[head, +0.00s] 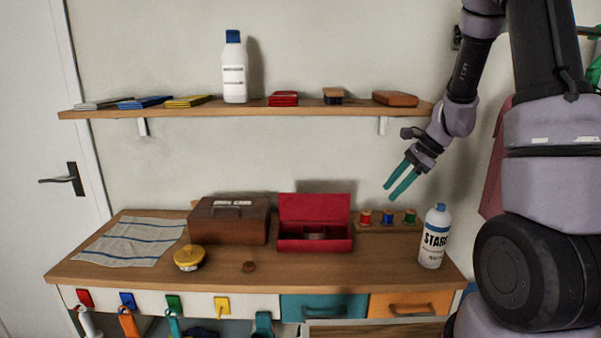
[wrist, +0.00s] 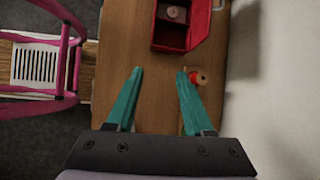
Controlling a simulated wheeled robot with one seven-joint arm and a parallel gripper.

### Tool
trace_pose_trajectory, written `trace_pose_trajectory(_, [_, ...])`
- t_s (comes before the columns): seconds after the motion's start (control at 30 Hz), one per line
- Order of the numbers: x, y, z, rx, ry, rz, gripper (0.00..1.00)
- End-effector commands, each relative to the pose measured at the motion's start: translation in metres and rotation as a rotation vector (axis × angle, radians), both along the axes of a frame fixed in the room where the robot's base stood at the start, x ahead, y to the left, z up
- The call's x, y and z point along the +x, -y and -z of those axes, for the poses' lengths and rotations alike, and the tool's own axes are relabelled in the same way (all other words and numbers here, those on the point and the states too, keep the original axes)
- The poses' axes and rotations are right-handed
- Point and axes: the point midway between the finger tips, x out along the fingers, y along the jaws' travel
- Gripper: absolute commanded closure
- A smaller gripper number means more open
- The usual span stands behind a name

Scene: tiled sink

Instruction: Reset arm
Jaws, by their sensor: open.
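My gripper (head: 397,188) is open and empty, with two teal fingers. In the head view it hangs in the air above the right part of the wooden counter (head: 215,277), below the shelf. In the wrist view my gripper (wrist: 159,75) points over the counter, its fingers spread apart. The open red box (head: 315,243) lies to the left of my gripper in the head view. It also shows beyond the fingertips in the wrist view (wrist: 180,35). A red thread spool (head: 365,217) appears close beside the right finger in the wrist view (wrist: 197,78).
A white starch bottle (head: 433,240) stands at the counter's right end, near the spools. A brown case (head: 229,222), a yellow-lidded tin (head: 189,258) and a striped cloth (head: 130,241) are further left. A wall shelf (head: 240,108) holds a white bottle (head: 234,75) and small items.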

Motion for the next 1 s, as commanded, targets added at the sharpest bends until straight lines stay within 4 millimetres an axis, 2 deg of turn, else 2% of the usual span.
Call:
trace_pose_trajectory(0.17, [-0.017,-0.008,-0.047,-0.042,0.114,-0.124,0.48])
trace_pose_trajectory(0.27, [-0.035,-0.012,-0.081,-0.088,0.207,-0.226,0.48])
trace_pose_trajectory(0.4, [-0.067,-0.016,-0.127,-0.184,0.355,-0.387,0.48])
trace_pose_trajectory(0.6, [-0.117,-0.016,-0.178,-0.364,0.555,-0.601,0.48])
trace_pose_trajectory(0.8, [-0.164,-0.011,-0.212,-0.57,0.719,-0.777,0.48])
trace_pose_trajectory(1.0, [-0.19,-0.005,-0.226,-0.707,0.798,-0.866,0.48])
